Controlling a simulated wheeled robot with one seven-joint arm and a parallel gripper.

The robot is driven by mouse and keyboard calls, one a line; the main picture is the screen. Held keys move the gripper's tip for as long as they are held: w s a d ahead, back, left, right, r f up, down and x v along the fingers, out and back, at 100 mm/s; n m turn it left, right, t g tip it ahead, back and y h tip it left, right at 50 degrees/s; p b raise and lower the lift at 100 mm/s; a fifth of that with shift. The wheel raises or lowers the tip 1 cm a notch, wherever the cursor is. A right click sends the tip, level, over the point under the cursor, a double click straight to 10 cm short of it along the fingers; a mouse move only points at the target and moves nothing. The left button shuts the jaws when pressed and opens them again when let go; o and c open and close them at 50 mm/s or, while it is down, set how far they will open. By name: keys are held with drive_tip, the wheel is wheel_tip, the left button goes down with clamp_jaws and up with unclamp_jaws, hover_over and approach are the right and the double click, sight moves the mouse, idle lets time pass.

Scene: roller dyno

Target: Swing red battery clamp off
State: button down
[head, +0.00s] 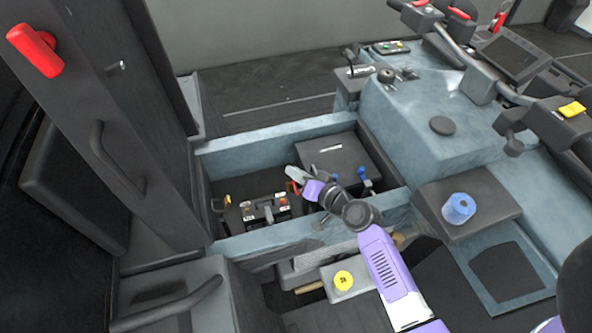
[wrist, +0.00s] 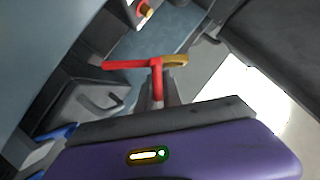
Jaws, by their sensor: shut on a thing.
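The red battery clamp (wrist: 128,65) is a red T-shaped piece with a brass ring (wrist: 175,60) at one end. My gripper (wrist: 157,92) is shut on its red stem in the wrist view. The clamp also shows as a small red bit (head: 296,188) at my gripper (head: 295,176) in the head view. The black battery (head: 265,212) sits in the open bay, left of and below my gripper. A brass post with a red base (wrist: 143,11) shows at the top of the wrist view. The ring is apart from this post.
The blue-grey bay walls (head: 275,155) surround the battery. A dark box (head: 338,160) with blue fittings stands right of it in the bay. A yellow button (head: 343,281) and a blue knob (head: 458,208) are nearby. A dark cabinet (head: 125,130) rises at left.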

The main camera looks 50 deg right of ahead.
drive_tip(key=shift+b, duration=0.35)
drive_tip(key=shift+s+d+r+m+t+b, duration=0.1)
drive_tip(key=shift+d+r+m+t+b, duration=0.15)
drive_tip(key=shift+b, duration=0.65)
drive_tip(key=c, duration=1.5)
unclamp_jaws()
drive_tip(key=shift+f, duration=0.1)
drive_tip(key=shift+s, duration=0.15)
drive_tip(key=b+v, duration=0.1)
drive_tip(key=v, duration=0.6)
drive_tip(key=shift+s, duration=0.3)
drive_tip(key=shift+c, duration=0.2)
